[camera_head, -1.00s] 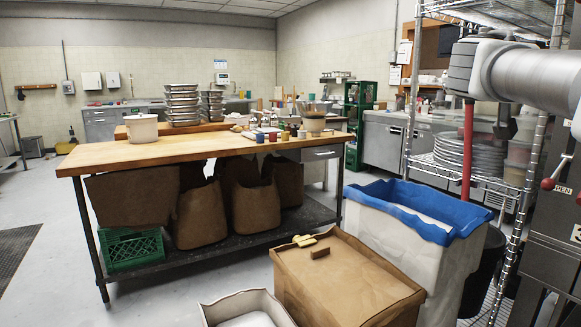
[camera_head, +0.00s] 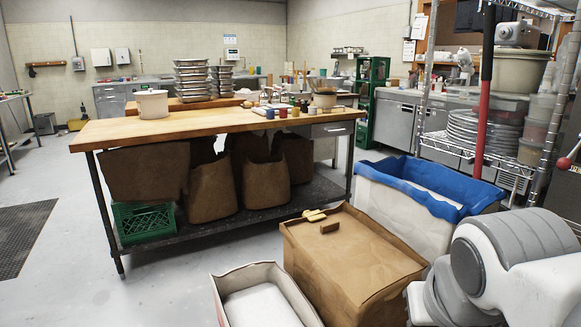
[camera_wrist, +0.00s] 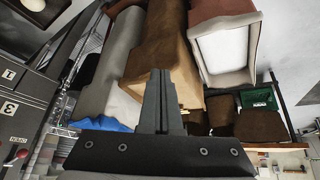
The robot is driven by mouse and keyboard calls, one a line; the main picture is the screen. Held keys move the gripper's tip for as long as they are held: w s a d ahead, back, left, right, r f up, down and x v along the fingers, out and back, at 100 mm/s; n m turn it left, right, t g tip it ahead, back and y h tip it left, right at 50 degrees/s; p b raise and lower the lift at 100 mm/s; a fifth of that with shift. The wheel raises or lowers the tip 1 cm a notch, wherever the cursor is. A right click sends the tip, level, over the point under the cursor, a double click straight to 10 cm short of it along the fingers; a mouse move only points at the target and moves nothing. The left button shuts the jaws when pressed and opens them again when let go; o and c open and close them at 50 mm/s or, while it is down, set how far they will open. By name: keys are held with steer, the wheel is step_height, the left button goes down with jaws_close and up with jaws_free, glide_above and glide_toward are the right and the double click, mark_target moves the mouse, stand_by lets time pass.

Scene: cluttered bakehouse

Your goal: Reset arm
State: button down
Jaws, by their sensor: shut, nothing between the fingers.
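My gripper (camera_wrist: 160,75) shows in the wrist view with its two dark fingers pressed together and nothing between them. In that view the fingers lie in front of the brown paper-covered box (camera_wrist: 185,55). The room appears upside down there. In the head view my arm's white and grey links fill the lower right corner, in front of the brown box (camera_head: 350,255) and the blue-lined bin (camera_head: 385,195). The gripper itself is not visible in the head view.
A wooden-topped table (camera_head: 215,125) holds a white pot (camera_head: 152,104) and stacked pans, with brown sacks (camera_head: 210,190) and a green crate (camera_head: 143,222) below. An open white box (camera_head: 262,302) stands in front. A wire rack (camera_head: 440,150) stands at right.

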step_height(320, 180, down, 3)
steer(key=s+a+n+y, duration=0.1)
steer(key=s+a, duration=0.1)
steer(key=a, duration=0.1)
step_height(320, 180, up, 29)
steer(key=p, duration=2.8)
steer(key=shift+s, duration=0.15)
steer(key=shift+d+f, duration=0.1)
steer(key=shift+f, duration=0.05)
